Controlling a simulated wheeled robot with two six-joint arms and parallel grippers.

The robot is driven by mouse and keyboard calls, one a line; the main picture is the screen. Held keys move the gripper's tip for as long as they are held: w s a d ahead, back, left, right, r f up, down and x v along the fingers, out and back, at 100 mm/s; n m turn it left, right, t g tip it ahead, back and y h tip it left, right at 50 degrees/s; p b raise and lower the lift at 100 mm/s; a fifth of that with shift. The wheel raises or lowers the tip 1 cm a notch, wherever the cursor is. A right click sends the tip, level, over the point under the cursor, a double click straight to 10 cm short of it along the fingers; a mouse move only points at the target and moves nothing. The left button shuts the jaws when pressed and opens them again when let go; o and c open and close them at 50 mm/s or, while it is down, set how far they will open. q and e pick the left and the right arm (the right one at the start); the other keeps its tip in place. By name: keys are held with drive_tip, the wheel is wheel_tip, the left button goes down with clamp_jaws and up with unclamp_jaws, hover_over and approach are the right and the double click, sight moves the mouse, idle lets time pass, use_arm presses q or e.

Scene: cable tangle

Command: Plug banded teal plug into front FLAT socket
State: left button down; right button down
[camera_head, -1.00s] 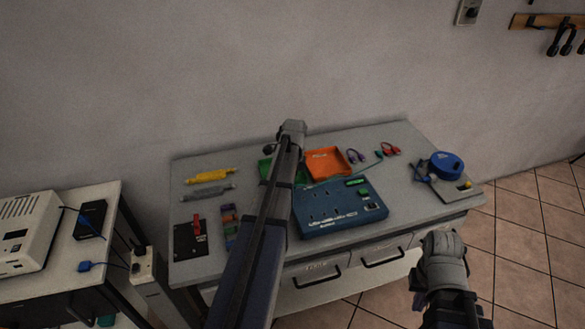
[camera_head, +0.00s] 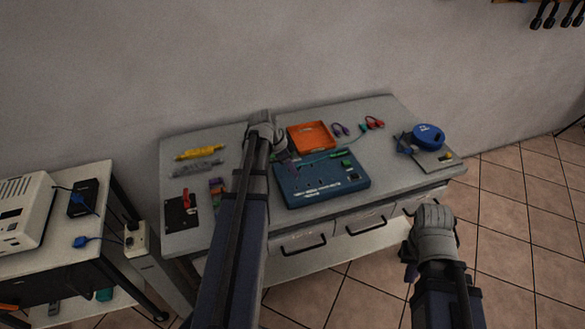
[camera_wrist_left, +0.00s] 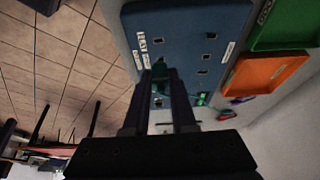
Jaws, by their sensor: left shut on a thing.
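My left gripper (camera_head: 285,158) is over the left back part of the blue socket box (camera_head: 345,187). In the left wrist view its fingers (camera_wrist_left: 163,82) are shut on the teal plug (camera_wrist_left: 160,74), close to the box face (camera_wrist_left: 180,25). A FLAT label (camera_wrist_left: 142,42) is beside the plug. Whether the plug touches a socket cannot be told, and its band is not clear. A teal cable (camera_head: 325,157) runs right from the gripper across the back of the box. My right gripper (camera_head: 410,272) hangs in front of the table; its jaws are unclear.
An orange tray (camera_head: 311,136) is behind the box, with purple and red plugs to its right. A green tray (camera_wrist_left: 290,25) shows in the left wrist view. A blue cable reel (camera_head: 428,136) sits at the right. A black box (camera_head: 181,213) and yellow tool (camera_head: 200,152) lie at the left.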

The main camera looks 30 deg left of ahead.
use_arm(q)
drive_tip(key=shift+f+b, duration=1.85)
drive_tip(key=shift+f, duration=0.2)
drive_tip(key=shift+f+b, duration=1.1)
drive_tip(key=shift+b, duration=0.05)
drive_tip(key=shift+r, duration=0.1)
drive_tip(key=c, duration=0.7)
unclamp_jaws()
drive_tip(key=shift+o, duration=0.2)
drive_tip(key=shift+r, duration=0.1)
drive_tip(key=p+v, duration=0.7)
drive_tip(key=shift+r, duration=0.25)
drive_tip(key=shift+s+a, duration=0.1)
